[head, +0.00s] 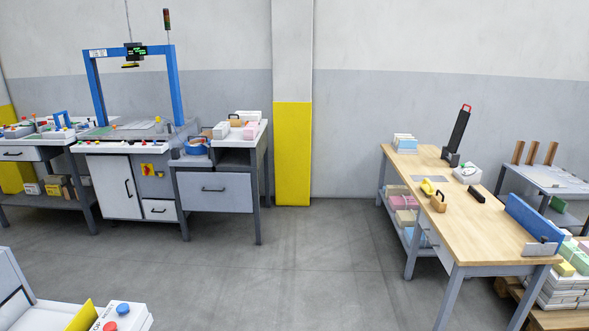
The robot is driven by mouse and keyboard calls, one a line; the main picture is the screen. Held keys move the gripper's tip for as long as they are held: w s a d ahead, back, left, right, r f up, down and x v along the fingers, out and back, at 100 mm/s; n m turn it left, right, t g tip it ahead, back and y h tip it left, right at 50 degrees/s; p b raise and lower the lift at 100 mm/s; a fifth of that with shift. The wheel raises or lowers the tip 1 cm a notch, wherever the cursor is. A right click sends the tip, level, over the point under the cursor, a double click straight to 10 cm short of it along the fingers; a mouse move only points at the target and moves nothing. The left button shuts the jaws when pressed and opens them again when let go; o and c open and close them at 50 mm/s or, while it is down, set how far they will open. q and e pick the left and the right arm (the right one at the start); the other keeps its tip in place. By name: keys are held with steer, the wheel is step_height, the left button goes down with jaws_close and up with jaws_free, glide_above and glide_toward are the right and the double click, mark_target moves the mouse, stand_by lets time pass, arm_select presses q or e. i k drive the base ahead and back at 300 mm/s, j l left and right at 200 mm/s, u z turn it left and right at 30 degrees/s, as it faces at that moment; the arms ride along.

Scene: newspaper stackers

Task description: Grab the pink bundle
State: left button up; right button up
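Several pink items show, and I cannot tell which one the task means. A small pink item (250,131) sits on the bench at the back left, among white stacks. A bit of pink (584,246) also shows on the stack at the far right edge. Neither of my grippers is in view.
The wooden table (428,168) on the right holds a blue-and-white stack, tools and a blue board. A blue-framed machine (133,130) stands at the back left. A yellow-painted pillar (292,153) stands between. The grey floor (310,270) in the middle is clear.

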mark_target(252, 131)
steer(key=i, duration=1.2)
steer(key=i+u, duration=0.1)
steer(key=i, duration=1.05)
